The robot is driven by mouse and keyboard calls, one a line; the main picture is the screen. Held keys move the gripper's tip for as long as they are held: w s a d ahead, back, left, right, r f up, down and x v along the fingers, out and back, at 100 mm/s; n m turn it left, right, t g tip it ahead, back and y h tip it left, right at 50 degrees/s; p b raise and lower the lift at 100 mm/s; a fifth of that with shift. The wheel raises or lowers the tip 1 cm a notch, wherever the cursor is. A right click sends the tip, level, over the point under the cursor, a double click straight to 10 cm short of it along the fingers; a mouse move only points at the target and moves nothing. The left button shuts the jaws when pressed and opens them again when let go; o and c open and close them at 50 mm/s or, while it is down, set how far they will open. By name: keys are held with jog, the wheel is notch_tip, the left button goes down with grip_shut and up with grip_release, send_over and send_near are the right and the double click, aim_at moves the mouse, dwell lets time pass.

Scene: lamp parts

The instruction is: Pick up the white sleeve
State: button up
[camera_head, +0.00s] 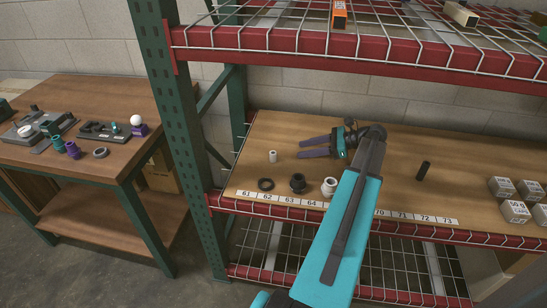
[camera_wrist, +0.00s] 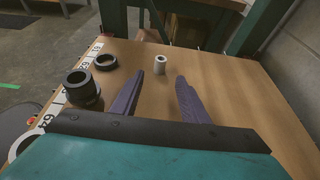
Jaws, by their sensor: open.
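The white sleeve (camera_head: 273,156) is a small, short cylinder standing upright on the wooden shelf, near the left end. In the wrist view, the white sleeve (camera_wrist: 160,61) stands beyond the fingertips, roughly centred between them, with its top opening visible. My gripper (camera_head: 301,149) has two purple fingers pointing left toward the sleeve, with a gap left between tips and sleeve. My gripper (camera_wrist: 158,76) is open and nothing is between its fingers.
A black ring (camera_head: 265,184), a black collar (camera_head: 297,183) and a white ring-like part (camera_head: 329,187) sit along the shelf's numbered front edge. A green post (camera_head: 185,130) bounds the left; a wire shelf (camera_head: 400,30) hangs above.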

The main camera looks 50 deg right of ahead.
aim_at(273, 155)
jog(key=shift+x, duration=4.25)
jog(key=shift+f, duration=0.1)
jog(key=shift+p+x, duration=0.3)
jog(key=shift+x, duration=2.3)
grip_shut()
